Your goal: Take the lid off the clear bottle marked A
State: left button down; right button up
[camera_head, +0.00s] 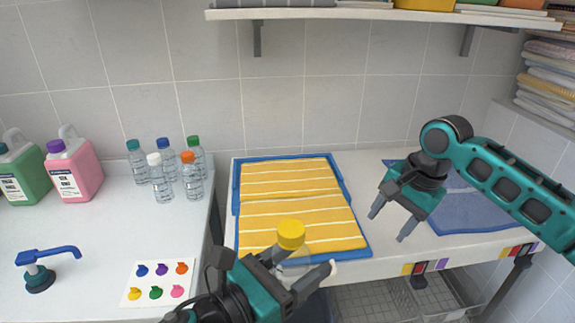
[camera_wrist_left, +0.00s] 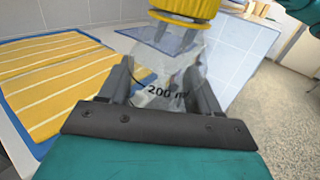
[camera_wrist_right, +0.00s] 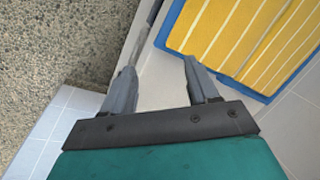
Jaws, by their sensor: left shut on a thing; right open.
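A clear bottle (camera_wrist_left: 165,65) with a yellow lid (camera_head: 291,234) is held in my left gripper (camera_head: 302,279), in front of the yellow striped towel. The yellow lid sits on top of the bottle and also shows in the left wrist view (camera_wrist_left: 185,10). The bottle bears the print "200 m"; no letter A is visible on it. My right gripper (camera_head: 390,222) is open and empty, to the right of the bottle and apart from it. It also shows in the right wrist view (camera_wrist_right: 160,88), with nothing between its fingers.
Several small bottles with coloured caps (camera_head: 162,178) stand on the left counter, beside pink (camera_head: 74,172) and green (camera_head: 18,178) jugs. A yellow towel (camera_head: 300,200) lies on a blue tray (camera_head: 236,200). A shelf (camera_head: 350,13) hangs above.

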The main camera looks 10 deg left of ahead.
jog(key=s+a+r+m, duration=0.1)
jog(key=s+a+r, duration=0.5)
jog(key=a+r, duration=0.6)
notch_tip(320, 180, up, 7)
jog(key=m+g+h, duration=0.1)
jog(key=m+h, duration=0.1)
jog(key=h, duration=0.1)
send_over(288, 228)
jog(key=shift+w+f, duration=0.2)
jog(key=shift+w, duration=0.1)
jog(key=shift+s, duration=0.25)
jog(key=shift+f, duration=3.9)
jog(key=shift+c, duration=0.3)
